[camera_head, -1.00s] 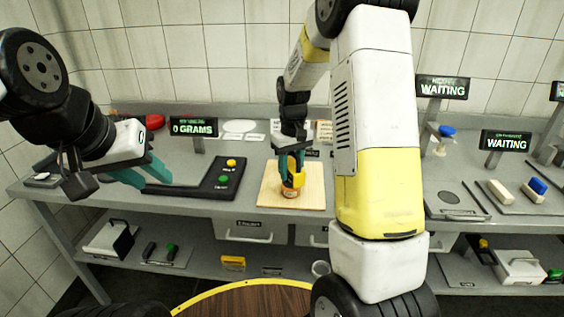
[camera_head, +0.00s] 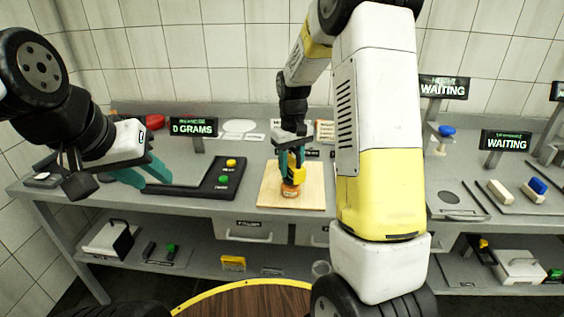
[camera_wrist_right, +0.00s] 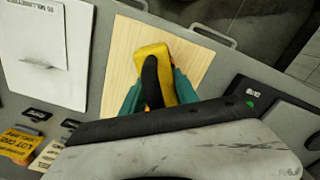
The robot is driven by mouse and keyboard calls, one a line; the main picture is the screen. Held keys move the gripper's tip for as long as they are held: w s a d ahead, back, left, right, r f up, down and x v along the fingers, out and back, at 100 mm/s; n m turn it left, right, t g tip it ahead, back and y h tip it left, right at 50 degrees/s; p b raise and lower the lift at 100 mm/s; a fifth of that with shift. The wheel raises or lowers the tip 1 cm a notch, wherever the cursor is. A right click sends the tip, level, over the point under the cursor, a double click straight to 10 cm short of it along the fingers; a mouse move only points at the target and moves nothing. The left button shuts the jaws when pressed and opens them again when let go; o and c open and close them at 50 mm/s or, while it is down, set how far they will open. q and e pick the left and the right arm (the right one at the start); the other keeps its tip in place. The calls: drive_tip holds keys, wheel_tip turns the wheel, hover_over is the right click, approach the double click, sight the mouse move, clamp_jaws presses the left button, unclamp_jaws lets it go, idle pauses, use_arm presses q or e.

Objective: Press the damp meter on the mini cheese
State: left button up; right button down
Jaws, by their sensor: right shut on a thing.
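The damp meter (camera_head: 297,162) is a yellow tool held upright between the teal fingers of my right gripper (camera_head: 292,178), which is shut on it. In the right wrist view, the yellow meter (camera_wrist_right: 153,57) with a black part shows between the fingers. The mini cheese (camera_head: 290,190) is a small orange-brown round on the pale wooden board (camera_head: 268,195). It is directly below the meter, which seems to touch its top; the exact contact is hidden. My left gripper (camera_head: 142,178) is open and empty at the left, above the counter by the scale.
A lower shelf (camera_head: 200,255) holds boxes.

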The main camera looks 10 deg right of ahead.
drive_tip(key=shift+r, duration=3.3)
